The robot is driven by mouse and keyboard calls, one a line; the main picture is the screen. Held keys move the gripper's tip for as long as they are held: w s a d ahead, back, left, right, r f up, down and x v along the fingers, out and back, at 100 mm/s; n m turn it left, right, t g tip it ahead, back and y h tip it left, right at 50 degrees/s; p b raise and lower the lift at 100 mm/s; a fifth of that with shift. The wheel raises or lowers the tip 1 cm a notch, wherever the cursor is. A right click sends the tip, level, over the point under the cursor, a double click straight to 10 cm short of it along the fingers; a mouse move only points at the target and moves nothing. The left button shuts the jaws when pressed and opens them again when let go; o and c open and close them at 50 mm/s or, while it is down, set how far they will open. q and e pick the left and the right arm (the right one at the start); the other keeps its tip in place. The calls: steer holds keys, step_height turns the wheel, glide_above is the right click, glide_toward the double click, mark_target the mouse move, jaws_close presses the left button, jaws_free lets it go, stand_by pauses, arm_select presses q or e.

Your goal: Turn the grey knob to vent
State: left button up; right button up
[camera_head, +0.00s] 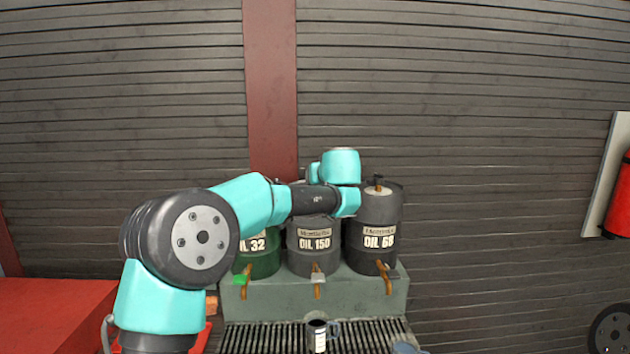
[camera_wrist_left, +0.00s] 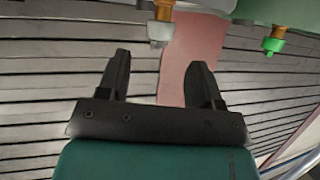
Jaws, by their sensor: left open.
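Three oil drums stand in a row in the head view: a green one marked 32 (camera_head: 259,262), a grey one marked OIL 150 (camera_head: 312,262) and a dark one marked OIL 68 (camera_head: 377,212). Each has a brass tap below; the middle tap has a light grey handle (camera_head: 318,279). A grey-ended brass tap (camera_wrist_left: 160,32) and a green-ended tap (camera_wrist_left: 273,44) show in the left wrist view. No vent marking is readable, so I cannot tell which knob is meant. My left gripper (camera_wrist_left: 159,68) is open and empty; the grey-ended tap appears beyond its fingers, apart from them. My right gripper is out of view.
My left arm crosses in front of the drums and covers parts of them. A slatted grate (camera_head: 260,338) lies below the drum stand (camera_head: 350,298), with a dark mug (camera_head: 318,336) on it. A red surface (camera_head: 50,310) is at the left.

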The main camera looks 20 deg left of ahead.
arm_select(q)
steer(key=x, duration=0.6)
steer(key=c, duration=0.9)
